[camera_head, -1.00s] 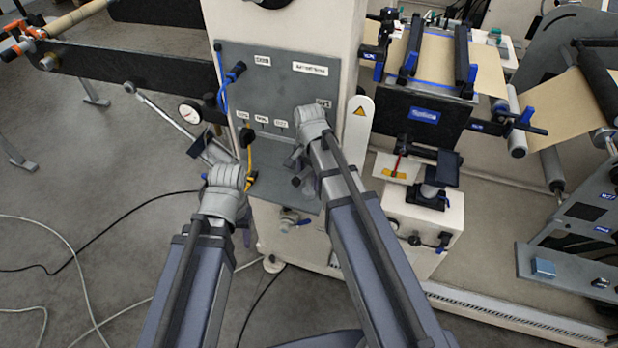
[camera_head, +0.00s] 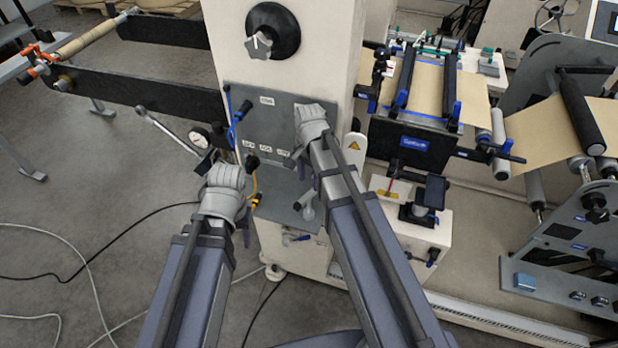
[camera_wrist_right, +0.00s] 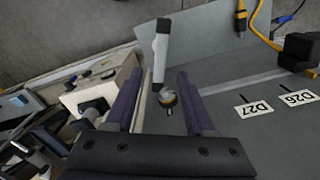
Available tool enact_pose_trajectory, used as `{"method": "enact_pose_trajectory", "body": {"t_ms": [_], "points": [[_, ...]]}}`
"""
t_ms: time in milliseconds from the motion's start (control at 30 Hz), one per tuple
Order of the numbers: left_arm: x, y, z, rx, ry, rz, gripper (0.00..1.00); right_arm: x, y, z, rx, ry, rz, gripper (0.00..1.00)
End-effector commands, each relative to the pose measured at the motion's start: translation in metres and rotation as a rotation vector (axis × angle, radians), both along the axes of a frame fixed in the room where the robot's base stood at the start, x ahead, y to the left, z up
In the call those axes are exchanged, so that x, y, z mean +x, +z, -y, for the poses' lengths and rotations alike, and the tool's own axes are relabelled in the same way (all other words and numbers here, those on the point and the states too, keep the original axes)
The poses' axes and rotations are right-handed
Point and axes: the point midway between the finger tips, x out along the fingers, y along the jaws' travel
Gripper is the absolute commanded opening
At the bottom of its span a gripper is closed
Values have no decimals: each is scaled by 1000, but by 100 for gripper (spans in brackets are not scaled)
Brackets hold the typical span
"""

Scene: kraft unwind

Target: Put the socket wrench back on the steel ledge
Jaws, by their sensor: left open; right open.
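A long, thin silver tool with a rounded end (camera_head: 164,126), which looks like the socket wrench, slants at the left of the machine in the head view. Its lower end runs towards my left gripper (camera_head: 207,162), which is open; the hand hides part of the fingers, and I cannot tell whether they touch it. My right gripper (camera_head: 299,160) is open in front of the grey panel. In the right wrist view its fingers (camera_wrist_right: 158,90) stand apart, with a silver lever (camera_wrist_right: 160,55) showing beyond and between them.
The grey panel (camera_head: 275,105) carries labels and blue and yellow cables. A cream box (camera_head: 400,225) stands right of the panel. Cables lie on the floor.

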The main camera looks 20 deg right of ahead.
Motion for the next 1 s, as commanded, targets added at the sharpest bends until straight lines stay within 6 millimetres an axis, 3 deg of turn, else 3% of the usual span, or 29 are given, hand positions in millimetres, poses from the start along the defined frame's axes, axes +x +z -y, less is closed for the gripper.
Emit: {"method": "enact_pose_trajectory", "body": {"t_ms": [133,233,400,600,767,1000], "points": [[0,0,0,0,0,0,50,-4,0,-4,-2,28,-1,55],[0,0,0,0,0,0,50,-24,0,-22,-13,183,-8,55],[0,0,0,0,0,0,50,-80,0,-67,-44,669,-36,55],[0,0,0,0,0,0,50,-129,1,-97,-70,1138,-73,55],[0,0,0,0,0,0,50,-144,1,-105,-78,1301,-88,55],[0,0,0,0,0,0,50,-144,1,-106,-79,1318,-91,55]]}}
